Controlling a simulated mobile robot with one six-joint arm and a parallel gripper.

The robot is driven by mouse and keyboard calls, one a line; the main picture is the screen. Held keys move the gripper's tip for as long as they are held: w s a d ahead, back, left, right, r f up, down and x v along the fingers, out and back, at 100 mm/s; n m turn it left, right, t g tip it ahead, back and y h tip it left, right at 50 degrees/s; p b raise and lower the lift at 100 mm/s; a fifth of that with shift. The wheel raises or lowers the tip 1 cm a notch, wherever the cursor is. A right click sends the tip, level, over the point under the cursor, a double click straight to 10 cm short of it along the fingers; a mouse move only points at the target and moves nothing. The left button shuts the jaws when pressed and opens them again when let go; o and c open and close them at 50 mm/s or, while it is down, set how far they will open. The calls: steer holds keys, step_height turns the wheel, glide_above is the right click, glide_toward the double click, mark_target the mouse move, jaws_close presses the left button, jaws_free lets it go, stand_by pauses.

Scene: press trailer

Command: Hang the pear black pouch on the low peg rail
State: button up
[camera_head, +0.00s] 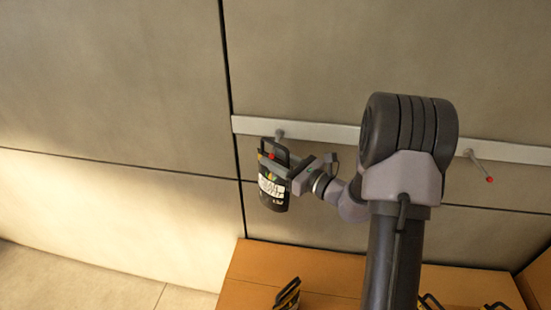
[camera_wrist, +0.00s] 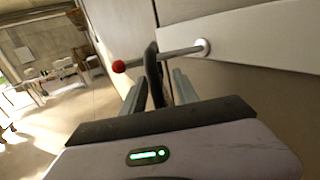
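A black pouch (camera_head: 274,188) with a pale printed label and yellow marks hangs upright at the left peg of the low peg rail (camera_head: 345,133). The red-tipped peg (camera_head: 272,155) shows inside its handle loop in the head view. In the wrist view the peg (camera_wrist: 180,53) crosses the black handle (camera_wrist: 153,75), red tip on one side and rail on the other. My gripper (camera_head: 303,176) is at the handle from the right. Its fingers (camera_wrist: 160,90) stand apart on both sides of the handle, with a gap visible. The label's wording is too small to read.
A second red-tipped peg (camera_head: 481,168) on the rail is bare. Other black and yellow pouches (camera_head: 288,294) show at the bottom edge, by an orange-brown surface (camera_head: 245,293). The wall left of the rail is clear.

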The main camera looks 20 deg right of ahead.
steer(key=b+v, duration=0.1)
steer(key=v, duration=1.6)
steer(key=s+a+f+n+g+y+b, duration=0.25)
steer(key=a+n+g, duration=0.25)
steer(key=a, duration=0.4)
steer(key=s+a+f+n+g+y+b, duration=0.1)
steer(key=s+a+n+g+b, duration=0.1)
steer(key=a+n+g+b, duration=0.5)
steer(key=s+a+f+n+t+h+b, duration=0.1)
steer(key=s+a+f+n+h+b, duration=0.5)
steer(key=n, duration=0.8)
steer(key=s+a+h+b, duration=0.1)
steer(key=s+h, duration=0.2)
steer(key=s, duration=0.2)
steer(key=shift+s+a+f, duration=0.2)
steer(key=shift+a+f, duration=0.05)
steer(key=shift+f, duration=0.15)
steer(key=shift+h, duration=0.25)
